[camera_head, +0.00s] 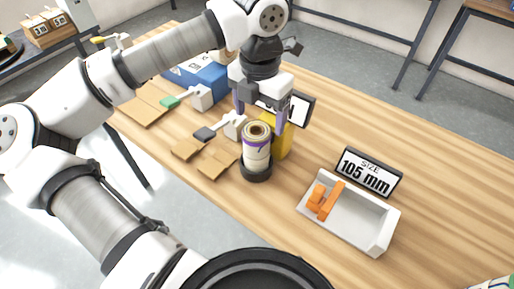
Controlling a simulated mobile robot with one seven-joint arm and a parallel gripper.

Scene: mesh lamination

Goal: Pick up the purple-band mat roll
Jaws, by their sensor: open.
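The purple-band mat roll (257,153) stands upright in a dark round holder on the wooden table. It is cream-coloured with a purple band near its top and a tan open core. My gripper (260,115) points down just above and behind the roll's top. Its purple-grey fingers are spread apart, with one on the left near the roll's top edge and one on the right. Nothing is visibly held between them. Whether the fingers touch the roll cannot be told from this view.
A yellow block (283,139) stands close behind the roll. A white tray (377,238) with orange pieces lies at the right, with a "105 mm" sign (369,173) behind it. Cardboard pieces (187,149) and a blue box (207,76) lie left.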

